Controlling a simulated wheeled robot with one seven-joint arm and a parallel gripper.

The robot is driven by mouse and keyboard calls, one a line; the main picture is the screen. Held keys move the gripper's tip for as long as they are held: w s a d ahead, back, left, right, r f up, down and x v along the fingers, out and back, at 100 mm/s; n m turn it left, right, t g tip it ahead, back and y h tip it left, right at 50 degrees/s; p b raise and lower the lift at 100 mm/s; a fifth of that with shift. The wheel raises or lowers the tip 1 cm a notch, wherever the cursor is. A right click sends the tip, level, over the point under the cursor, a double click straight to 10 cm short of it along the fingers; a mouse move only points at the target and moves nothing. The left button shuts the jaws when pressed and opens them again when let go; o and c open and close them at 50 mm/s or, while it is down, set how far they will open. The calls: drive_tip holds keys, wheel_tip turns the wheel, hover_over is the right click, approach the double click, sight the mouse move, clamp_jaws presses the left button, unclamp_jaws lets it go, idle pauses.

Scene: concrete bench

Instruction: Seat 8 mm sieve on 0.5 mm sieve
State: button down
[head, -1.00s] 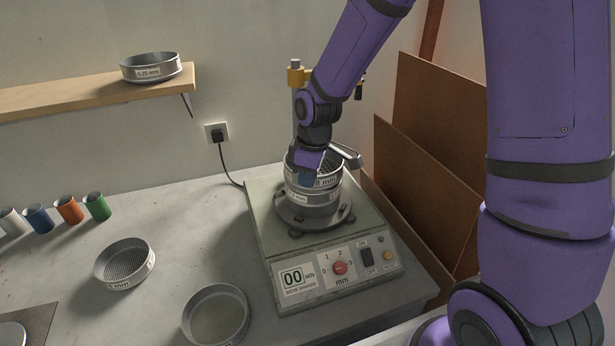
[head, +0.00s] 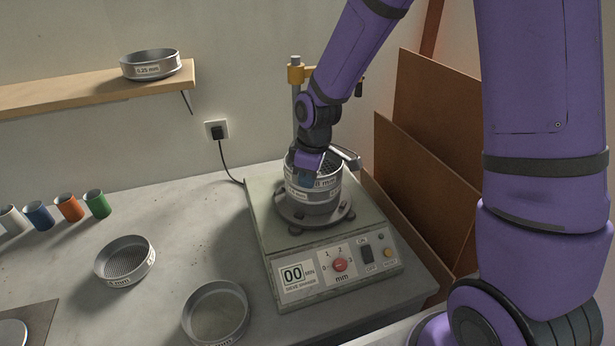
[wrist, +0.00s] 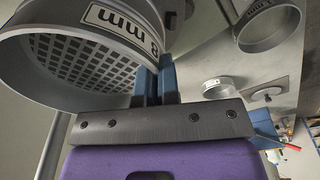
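The 8 mm sieve (head: 333,176) is a grey metal ring with a coarse square-holed mesh. It is on top of the stack on the shaker in the head view and fills the upper left of the wrist view (wrist: 75,50). My gripper (head: 309,176) is shut on its near-left wall, with the blue fingers (wrist: 157,78) pinching the rim. A lower sieve (head: 318,205) sits directly beneath it on the shaker plate. Its label is partly legible, ending in "mm", so I cannot read 0.5. I cannot tell whether the upper ring is fully seated.
A 0.25 mm sieve (head: 150,66) is on the shelf. Several cups (head: 68,208) stand left.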

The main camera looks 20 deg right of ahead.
drive_tip(key=c, duration=1.3)
unclamp_jaws()
drive_tip(key=shift+o, duration=0.2)
wheel_tip(320, 180, up, 11)
drive_tip(key=d, duration=0.1)
drive_tip(key=shift+s, duration=0.35)
drive_tip(key=shift+f, duration=0.15)
